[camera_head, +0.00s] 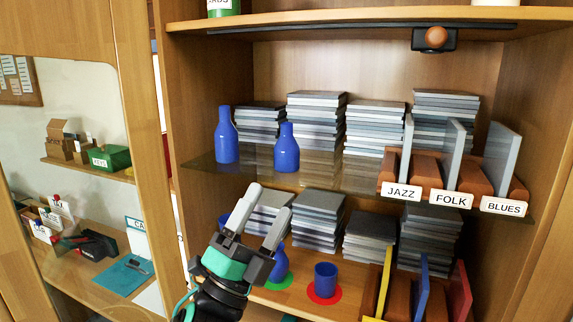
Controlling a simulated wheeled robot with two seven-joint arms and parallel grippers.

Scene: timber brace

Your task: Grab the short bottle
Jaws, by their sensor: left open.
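Two blue bottles stand upright on the glass shelf: a taller one (227,142) at the left and a shorter one (287,150) to its right. On the lower shelf another blue bottle (279,267) stands on a green disc (286,284), partly hidden by my gripper. A blue cup-like piece (325,281) stands on a red disc (337,295) to its right. My left gripper (268,201) is open and empty, fingers pointing up, below the glass shelf in the picture and in front of the lower bottle. My right gripper is out of view.
Stacks of grey cases (316,118) stand behind the bottles, with more (318,217) on the lower shelf. Labelled dividers (452,160) fill the right of the glass shelf (336,180). Coloured dividers (421,285) stand below. A cabinet door (126,60) is at the left.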

